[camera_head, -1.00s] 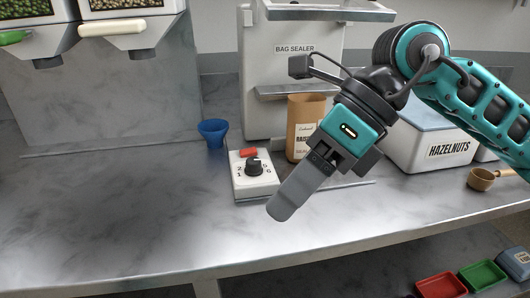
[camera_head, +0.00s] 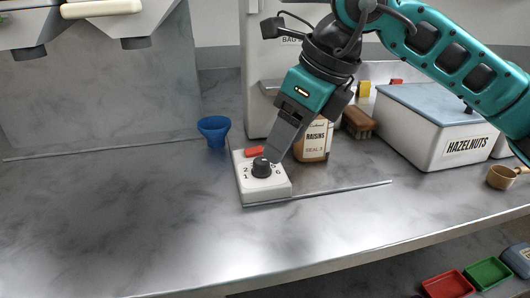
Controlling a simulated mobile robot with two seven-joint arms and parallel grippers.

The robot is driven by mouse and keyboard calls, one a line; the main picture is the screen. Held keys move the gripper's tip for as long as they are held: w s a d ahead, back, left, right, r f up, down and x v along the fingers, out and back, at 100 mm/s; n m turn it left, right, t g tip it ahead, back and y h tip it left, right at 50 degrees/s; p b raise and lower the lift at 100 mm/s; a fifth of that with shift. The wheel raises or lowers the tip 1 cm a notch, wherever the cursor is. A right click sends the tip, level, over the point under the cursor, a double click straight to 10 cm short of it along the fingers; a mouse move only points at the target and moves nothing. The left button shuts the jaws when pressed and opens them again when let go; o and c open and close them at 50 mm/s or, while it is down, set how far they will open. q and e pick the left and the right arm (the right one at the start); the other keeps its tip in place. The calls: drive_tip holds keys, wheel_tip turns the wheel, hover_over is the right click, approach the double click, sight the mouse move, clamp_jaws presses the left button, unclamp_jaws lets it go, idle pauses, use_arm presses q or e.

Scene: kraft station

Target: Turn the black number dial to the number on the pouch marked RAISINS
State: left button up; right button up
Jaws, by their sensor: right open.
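The black number dial (camera_head: 261,168) sits on a small white box (camera_head: 268,191) on the steel counter. The numbers 1, 2 and 6 show around it; the others are partly hidden, and its pointer is too small to read. My right gripper (camera_head: 276,152) is open and points down at the dial's right rear side, with its fingers close to the knob. I cannot tell whether they touch it. The brown pouch marked RAISINS (camera_head: 316,140) stands just behind and right of the box; its label reads SEAL and a small digit, probably 3. My left gripper is out of view.
A red button (camera_head: 254,152) is on the box behind the dial. A blue cup (camera_head: 214,131) stands to the left. The bag sealer (camera_head: 258,80) is behind. A brush (camera_head: 359,122) and the HAZELNUTS bin (camera_head: 430,130) stand right. The left and front counter are clear.

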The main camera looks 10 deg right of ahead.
sight(262, 160)
drive_tip(key=shift+w+a, duration=0.75)
drive_tip(key=shift+a, duration=0.15)
drive_tip(key=x, duration=0.5)
drive_tip(key=shift+s+d+b, duration=0.1)
drive_tip(key=shift+d+b, duration=0.1)
drive_tip(key=shift+b, duration=0.2)
drive_tip(key=c, duration=1)
